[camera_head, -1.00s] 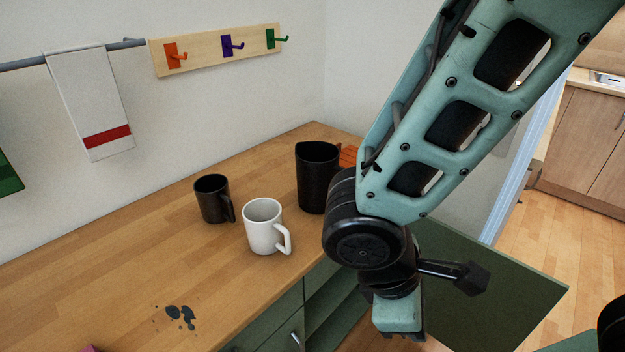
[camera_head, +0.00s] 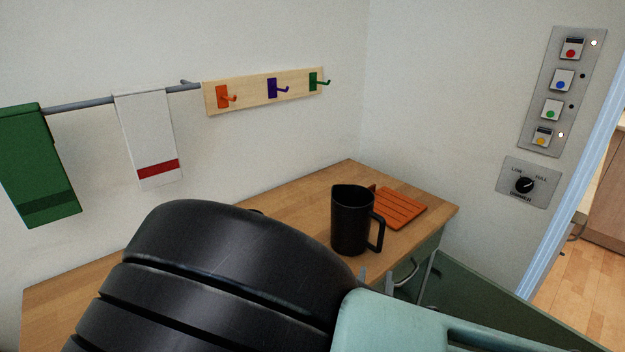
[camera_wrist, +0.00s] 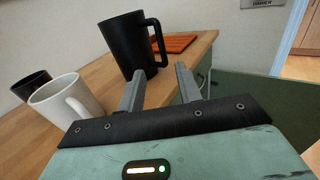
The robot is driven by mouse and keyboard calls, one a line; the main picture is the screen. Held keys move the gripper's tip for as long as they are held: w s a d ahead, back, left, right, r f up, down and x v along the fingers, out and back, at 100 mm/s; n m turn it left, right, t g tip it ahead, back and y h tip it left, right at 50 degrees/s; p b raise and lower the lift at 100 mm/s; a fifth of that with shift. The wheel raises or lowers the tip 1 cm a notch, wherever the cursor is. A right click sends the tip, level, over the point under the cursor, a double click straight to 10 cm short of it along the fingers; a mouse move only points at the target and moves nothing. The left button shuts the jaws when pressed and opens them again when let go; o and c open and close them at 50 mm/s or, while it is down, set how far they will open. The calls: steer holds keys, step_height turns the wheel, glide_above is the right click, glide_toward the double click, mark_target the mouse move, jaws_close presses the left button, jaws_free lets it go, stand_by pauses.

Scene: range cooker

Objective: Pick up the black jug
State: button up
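The black jug (camera_head: 351,222) stands upright on the wooden worktop, with its handle on the right in the head view. In the wrist view the jug (camera_wrist: 128,45) is just beyond my gripper (camera_wrist: 160,88). The two grey fingers are spread apart with nothing between them. The jug's handle lies ahead of the gap between the fingers. I cannot tell whether a finger touches the jug.
A white mug (camera_wrist: 66,100) and a black mug (camera_wrist: 30,86) stand left of my gripper. An orange slatted mat (camera_head: 398,207) lies right of the jug. The worktop (camera_head: 300,193) ends at a right edge. A wall with a hook rack (camera_head: 265,91) rises behind.

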mark_target(381, 237)
steer(key=p+x, duration=0.3)
steer(key=x, duration=1.1)
steer(key=shift+d+f+p, duration=0.1)
steer(key=shift+p, duration=0.3)
steer(key=shift+c, duration=0.3)
jaws_close()
